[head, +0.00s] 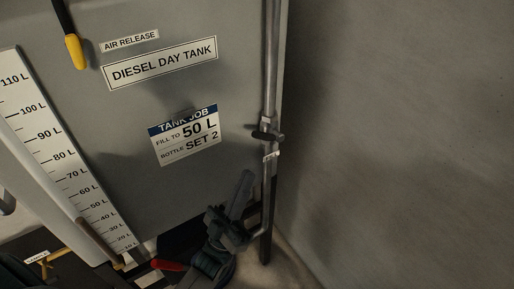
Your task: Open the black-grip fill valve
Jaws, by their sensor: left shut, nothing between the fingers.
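The fill pipe (270,60) runs upright along the right edge of the grey diesel day tank. The black-grip valve (265,134) sits on this pipe, its short dark grip lying roughly across the pipe. A small white tag (271,154) is just below it; its text is too small to read. My left gripper (246,178) is at the lower middle, shut and empty, pointing up. Its tips are below and a little left of the valve and appear apart from it. My right gripper is not in view.
The tank (235,90) carries a sight gauge (65,150) and a job card (185,135) reading "fill to 50 L, bottle set 2". A yellow grip (75,50) hangs upper left. A red grip (168,266) is low. A bare wall (410,130) stands right.

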